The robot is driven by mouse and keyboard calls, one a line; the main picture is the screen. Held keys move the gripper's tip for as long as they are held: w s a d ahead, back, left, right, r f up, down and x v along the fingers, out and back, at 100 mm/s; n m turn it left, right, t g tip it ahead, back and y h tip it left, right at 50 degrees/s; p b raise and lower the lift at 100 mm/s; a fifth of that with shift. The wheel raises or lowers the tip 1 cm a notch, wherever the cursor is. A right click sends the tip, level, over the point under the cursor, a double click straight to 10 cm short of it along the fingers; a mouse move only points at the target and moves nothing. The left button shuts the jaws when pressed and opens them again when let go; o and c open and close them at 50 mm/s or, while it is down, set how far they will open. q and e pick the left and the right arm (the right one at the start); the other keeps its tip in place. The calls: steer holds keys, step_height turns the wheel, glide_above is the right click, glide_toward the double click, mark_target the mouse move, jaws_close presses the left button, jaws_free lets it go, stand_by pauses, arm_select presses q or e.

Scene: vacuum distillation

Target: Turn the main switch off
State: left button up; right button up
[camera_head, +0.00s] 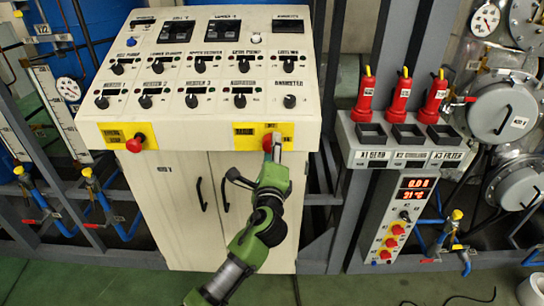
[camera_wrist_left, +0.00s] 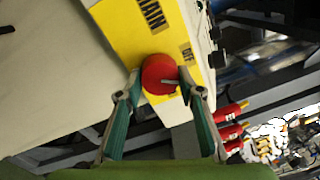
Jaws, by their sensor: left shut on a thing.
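The main switch is a red knob (camera_head: 267,142) on a yellow plate at the right of the cream console's front edge. In the left wrist view the fingertips of my left gripper (camera_wrist_left: 163,88) flank the knob. My right gripper is not in view.
Another red knob (camera_head: 134,143) sits on a yellow plate at the console's left. The console top (camera_head: 205,75) carries several black dials. Cabinet doors with handles (camera_head: 224,195) lie below. A grey stand with red-handled tools (camera_head: 402,95) is at the right.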

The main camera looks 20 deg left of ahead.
arm_select(q)
steer(key=shift+n+b, duration=2)
steer(key=shift+n, duration=1.3)
steer(key=o, duration=1.1)
steer(key=shift+r, duration=0.1)
steer(key=v, duration=1.2)
steer(key=shift+d, duration=0.15)
